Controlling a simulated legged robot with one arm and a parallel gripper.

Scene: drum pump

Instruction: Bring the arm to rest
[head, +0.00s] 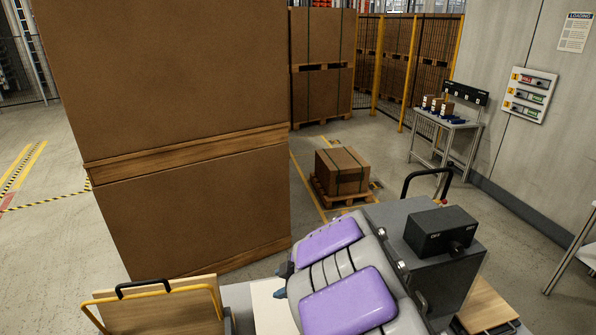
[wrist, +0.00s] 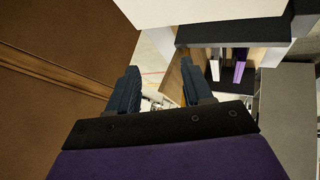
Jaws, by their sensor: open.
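My gripper (head: 282,282) is near the bottom middle of the head view, at the left end of my purple and grey arm. Its dark fingers point left, toward the tall stack of brown boxes. In the wrist view my gripper (wrist: 158,88) shows two dark fingers, spread apart with nothing between them. The arm looks folded low over a light surface. I cannot tell whether any part of it touches that surface. No drum or pump can be made out in either view.
The tall brown box stack (head: 190,140) stands close on the left; it also fills the left of the wrist view (wrist: 50,75). A black control box (head: 444,232) sits right of the arm. A small carton (head: 341,171) lies on a pallet ahead. A side table (head: 447,122) stands by the wall.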

